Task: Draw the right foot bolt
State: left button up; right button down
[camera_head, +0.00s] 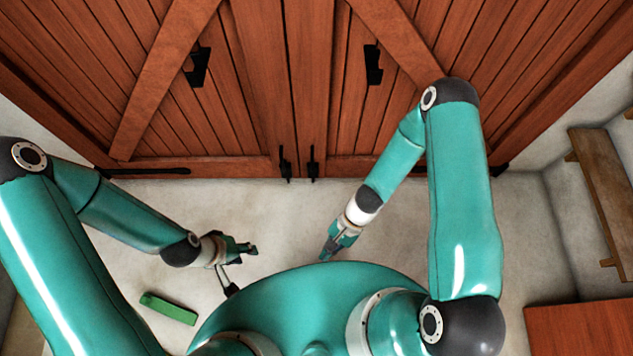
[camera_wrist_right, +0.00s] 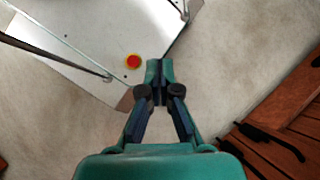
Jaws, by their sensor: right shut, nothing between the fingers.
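The right foot bolt (camera_head: 312,164) is a slim black fitting low on the right door leaf (camera_head: 380,120), beside the centre seam. A matching black left foot bolt (camera_head: 285,163) is on the left leaf. Black fittings (camera_wrist_right: 272,138) on the wood also show at the lower right of the right wrist view. My right gripper (camera_head: 329,252) is shut and empty, over the floor on my side of the doors and apart from the bolt. It also shows in the right wrist view (camera_wrist_right: 157,72). My left gripper (camera_head: 244,268) is open and empty at the left.
Black handles (camera_head: 373,64) sit higher on both leaves. A green block (camera_head: 168,308) lies on the floor at the lower left. A wooden bench or rack (camera_head: 605,200) and a reddish-brown surface (camera_head: 585,330) are at the right. Bare floor lies before the doors.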

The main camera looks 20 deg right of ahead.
jog(key=w+a+f+m+t+y+b, duration=0.3)
jog(key=w+f+m+t+b, duration=0.15)
jog(key=w+f+m, duration=0.35)
jog(key=w+a+f+m+t+y+b, duration=0.35)
jog(key=w+f+m+b, duration=0.2)
jog(key=f, duration=0.45)
pick_arm(q)
notch_tip(320, 180, down, 17)
jog(key=b, duration=0.5)
pick_arm(e)
jog(key=w+d+f+m+t+h, duration=1)
jog(key=d+f, duration=0.1)
jog(key=d, duration=0.3)
jog(key=shift+w+d+f+t, duration=0.25)
jog(key=shift+w+d+t, duration=0.05)
jog(key=shift+w, duration=0.1)
pick_arm(q)
jog(key=shift+f, duration=0.15)
pick_arm(e)
jog(key=shift+w+h, duration=0.1)
jog(key=shift+h, duration=0.15)
